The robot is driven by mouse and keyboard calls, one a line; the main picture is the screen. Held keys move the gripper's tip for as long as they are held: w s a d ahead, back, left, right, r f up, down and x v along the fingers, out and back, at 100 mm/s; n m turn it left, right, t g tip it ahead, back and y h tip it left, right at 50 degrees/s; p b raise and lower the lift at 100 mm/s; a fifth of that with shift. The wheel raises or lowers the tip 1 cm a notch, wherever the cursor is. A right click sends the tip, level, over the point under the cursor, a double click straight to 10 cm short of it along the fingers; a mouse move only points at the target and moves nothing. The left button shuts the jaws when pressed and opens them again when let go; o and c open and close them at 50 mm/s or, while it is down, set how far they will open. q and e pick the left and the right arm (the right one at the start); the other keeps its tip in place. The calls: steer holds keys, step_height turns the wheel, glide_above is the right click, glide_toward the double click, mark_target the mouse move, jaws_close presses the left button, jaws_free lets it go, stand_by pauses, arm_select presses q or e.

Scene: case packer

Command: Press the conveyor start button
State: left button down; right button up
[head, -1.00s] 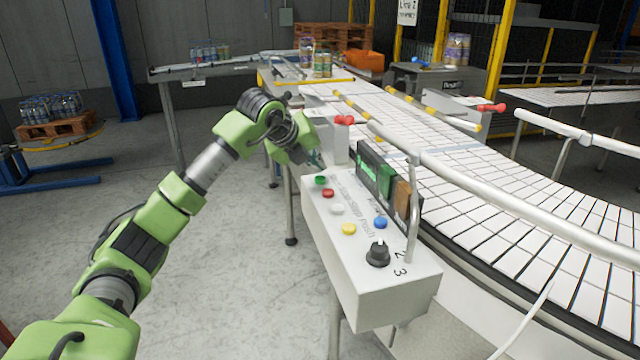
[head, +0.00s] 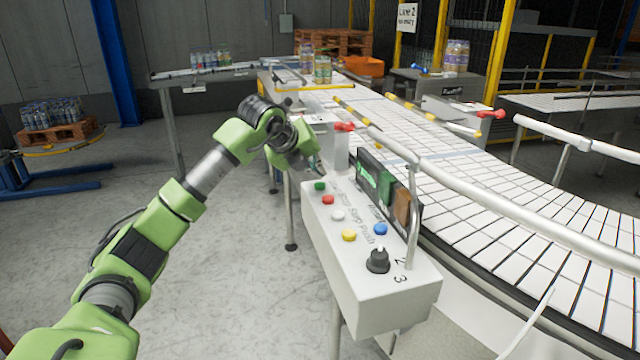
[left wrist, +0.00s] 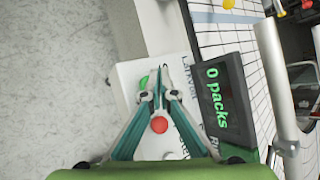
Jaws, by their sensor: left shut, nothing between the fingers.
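The control box (head: 371,290) has a row of buttons on its sloped top. The green button (head: 320,186) is at its far end, with the red button (head: 328,200) just nearer. My left gripper (head: 318,174) reaches in from the left, pointing down over that far end. In the left wrist view its fingers (left wrist: 157,74) meet at the tips, shut and empty. The tips appear right beside the green button (left wrist: 143,82), which a finger partly covers; I cannot tell whether they touch. The red button (left wrist: 159,125) shows between the fingers. My right gripper is out of view.
White and yellow buttons, a blue button (head: 380,229) and a black knob (head: 377,261) share the box. A display (left wrist: 216,98) reading "0 packs" stands along its edge. A metal rail (head: 480,190) and the curved conveyor (head: 520,220) lie to the right. Bare floor is left.

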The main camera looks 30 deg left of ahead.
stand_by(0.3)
arm_select(q)
steer(key=shift+f+b, duration=0.35)
steer(key=shift+f, duration=0.1)
